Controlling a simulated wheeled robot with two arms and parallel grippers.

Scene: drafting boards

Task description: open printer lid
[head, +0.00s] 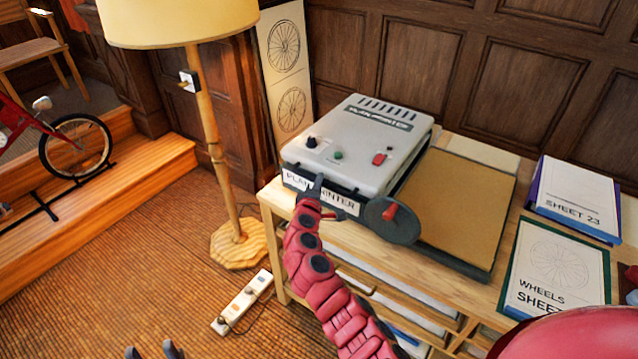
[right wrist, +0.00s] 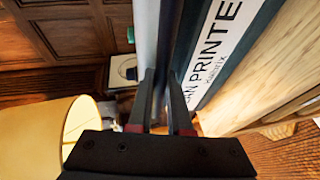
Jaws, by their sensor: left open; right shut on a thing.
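The plan printer stands on the wooden table, with a grey lid (head: 350,138) bearing knobs and a red switch on top. The lid lies flat or nearly so over the dark body. My right gripper (head: 318,186) is at the front edge of the lid, above the white name label (head: 292,180). In the right wrist view its fingers (right wrist: 163,80) are shut on the lid's edge, with the label (right wrist: 214,50) beside them. My left gripper (head: 155,352) is open and empty at the bottom edge, low over the floor.
Sheet folders (head: 575,200) lie further right. A floor lamp (head: 215,150) stands left, with a power strip (head: 242,300) on the floor. Wood panelling rises behind.

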